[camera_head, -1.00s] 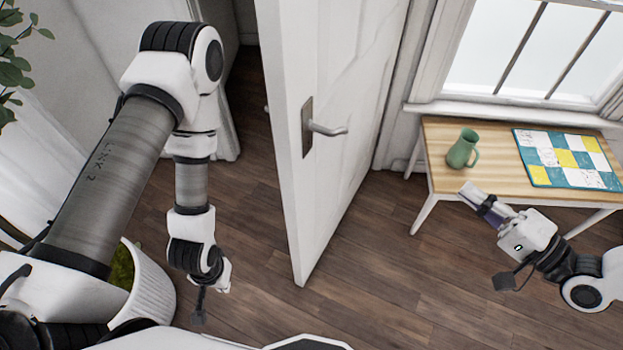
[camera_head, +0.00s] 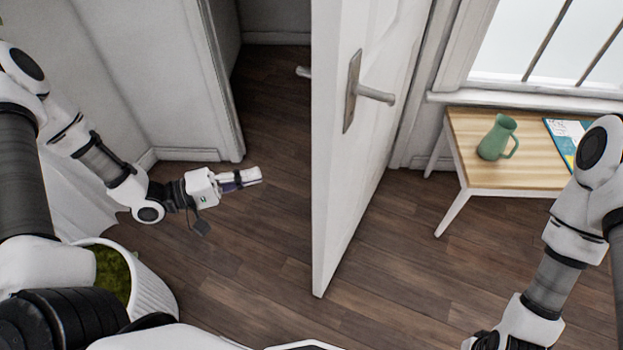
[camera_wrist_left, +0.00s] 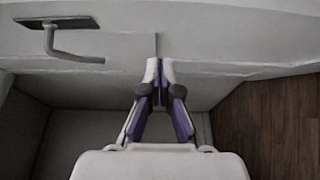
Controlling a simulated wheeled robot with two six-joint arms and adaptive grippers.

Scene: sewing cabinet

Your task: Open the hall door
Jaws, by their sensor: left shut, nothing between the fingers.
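The white hall door (camera_head: 345,190) stands ajar, its edge toward me, with the dark opening to its left. A grey lever handle (camera_head: 375,95) sits on its right face; another lever (camera_head: 303,72) sticks out on its left side. My left gripper (camera_head: 258,176) is shut and empty, left of the door and below lever height in the picture, apart from the door with its fingers pointing toward it. In the left wrist view the shut fingertips (camera_wrist_left: 158,70) point at a pale panel, with a lever handle (camera_wrist_left: 65,45) at upper left. My right gripper is out of view.
A wooden table (camera_head: 470,150) with a green pitcher (camera_head: 497,137) and a patterned mat stands right of the door under the window. A white planter (camera_head: 150,285) is at lower left. The floor (camera_head: 250,250) before the door is clear.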

